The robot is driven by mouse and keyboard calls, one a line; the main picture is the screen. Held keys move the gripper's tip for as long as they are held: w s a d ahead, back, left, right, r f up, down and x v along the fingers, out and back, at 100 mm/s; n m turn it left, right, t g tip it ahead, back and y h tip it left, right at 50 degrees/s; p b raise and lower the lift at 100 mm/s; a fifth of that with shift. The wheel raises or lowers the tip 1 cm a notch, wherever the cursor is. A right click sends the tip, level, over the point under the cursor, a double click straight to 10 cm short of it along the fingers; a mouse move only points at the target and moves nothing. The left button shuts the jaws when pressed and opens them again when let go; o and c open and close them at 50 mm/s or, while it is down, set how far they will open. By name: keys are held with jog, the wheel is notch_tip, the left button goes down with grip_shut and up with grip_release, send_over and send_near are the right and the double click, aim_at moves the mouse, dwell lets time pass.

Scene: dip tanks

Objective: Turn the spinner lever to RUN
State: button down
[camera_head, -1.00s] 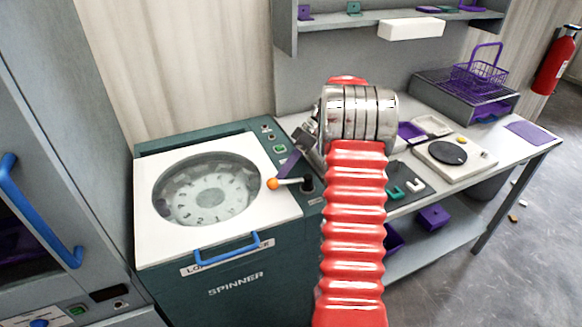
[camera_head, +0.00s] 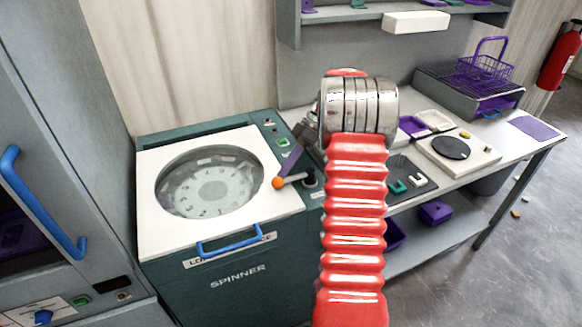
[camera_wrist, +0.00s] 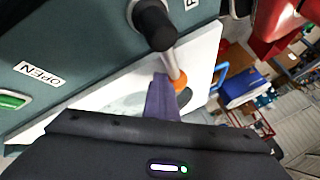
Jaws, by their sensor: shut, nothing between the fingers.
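The spinner (camera_head: 237,282) is a dark green cabinet with a white lid and round window. Its lever has a black hub (camera_head: 311,178), a metal rod and an orange ball (camera_head: 278,183) pointing left over the lid's right edge. In the wrist view the hub (camera_wrist: 153,24) is at top and the orange ball (camera_wrist: 178,80) lies lower right. My gripper (camera_head: 290,160) is shut and empty, its purple fingers beside the ball end, above it in the head view. The fingers (camera_wrist: 162,98) overlap the ball's left side in the wrist view; contact is unclear. A label beside the hub is cut off.
An OPEN label (camera_wrist: 40,74) and green button (camera_wrist: 12,101) sit on the spinner's panel. A blue lid handle (camera_head: 230,243) is at the front. The bench to the right holds a scale (camera_head: 458,150) and a purple basket (camera_head: 486,66). A blue-handled cabinet stands left.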

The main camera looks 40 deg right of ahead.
jog(key=v, duration=1.3)
jog(key=shift+d+r, duration=0.25)
jog(key=shift+r, duration=0.05)
jog(key=shift+s, duration=0.1)
jog(key=s+a+r+m+h, duration=0.1)
jog(key=a+r+m+h, duration=0.2)
jog(key=a, duration=0.8)
jog(key=s+a+r+m+h, duration=0.15)
jog(key=a+r, duration=0.35)
jog(key=a, duration=0.7)
jog(key=s+a+f+m+t+h, duration=0.1)
jog(key=s+a+f+m+t, duration=0.1)
jog(key=s+a, duration=0.5)
jog(key=s+a+f+m+t+h, duration=0.2)
jog(key=s+a+f+t, duration=0.1)
jog(key=s+a, duration=0.4)
jog(key=s, duration=0.3)
jog(key=shift+a+f, duration=0.35)
jog(key=shift+f, duration=0.05)
